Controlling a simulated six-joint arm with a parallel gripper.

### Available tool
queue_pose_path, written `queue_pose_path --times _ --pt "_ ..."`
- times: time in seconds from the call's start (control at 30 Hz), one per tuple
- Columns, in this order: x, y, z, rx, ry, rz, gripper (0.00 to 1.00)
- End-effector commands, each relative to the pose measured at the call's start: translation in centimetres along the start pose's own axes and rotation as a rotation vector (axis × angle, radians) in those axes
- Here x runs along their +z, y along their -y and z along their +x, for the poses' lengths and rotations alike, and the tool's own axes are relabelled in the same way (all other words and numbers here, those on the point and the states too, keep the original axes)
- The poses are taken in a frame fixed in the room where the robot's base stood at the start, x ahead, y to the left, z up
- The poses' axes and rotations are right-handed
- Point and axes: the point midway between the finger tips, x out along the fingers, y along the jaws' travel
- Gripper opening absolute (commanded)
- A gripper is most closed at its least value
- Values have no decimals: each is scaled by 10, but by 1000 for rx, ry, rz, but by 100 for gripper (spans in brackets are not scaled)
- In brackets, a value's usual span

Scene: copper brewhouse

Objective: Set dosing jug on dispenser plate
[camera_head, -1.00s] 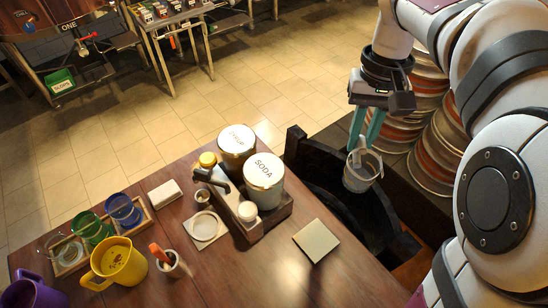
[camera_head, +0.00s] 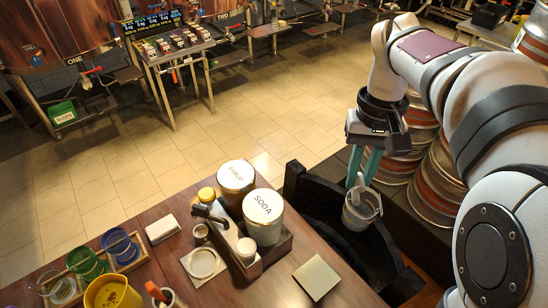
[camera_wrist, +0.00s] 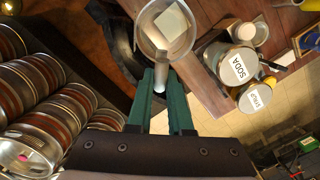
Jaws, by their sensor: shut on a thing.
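A clear grey dosing jug (camera_head: 357,213) hangs from my gripper (camera_head: 363,182), over the dark curved structure at the right of the table. The teal fingers are shut on the jug's handle side. In the wrist view the jug (camera_wrist: 148,38) is beyond the fingertips (camera_wrist: 166,76), and a pale square shows through it. The dispenser's round white plate (camera_head: 203,263) lies on a pale square base on the table, below the tap (camera_head: 209,215). It is left of the jug, apart from it, and looks empty.
SODA (camera_head: 263,217) and SYRUP (camera_head: 236,182) canisters stand in the dispenser's wooden holder, between plate and jug. A beige square pad (camera_head: 316,277) lies on the table nearer the jug. Coloured cups (camera_head: 87,262), a yellow jug (camera_head: 112,293) and a white block (camera_head: 161,228) are left. Kegs (camera_head: 425,125) stand right.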

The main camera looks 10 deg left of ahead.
Motion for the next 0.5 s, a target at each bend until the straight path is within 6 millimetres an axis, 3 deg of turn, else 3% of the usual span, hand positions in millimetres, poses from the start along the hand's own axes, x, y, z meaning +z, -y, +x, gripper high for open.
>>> queue_pose_path --times 0.13,0.23,0.37,0.5 --pt "-2 7 1 2 0 -26 0" --pt "-10 29 5 11 1 -115 0" --pt "-21 80 14 28 2 -303 0" --pt "-24 143 26 48 1 -527 0"
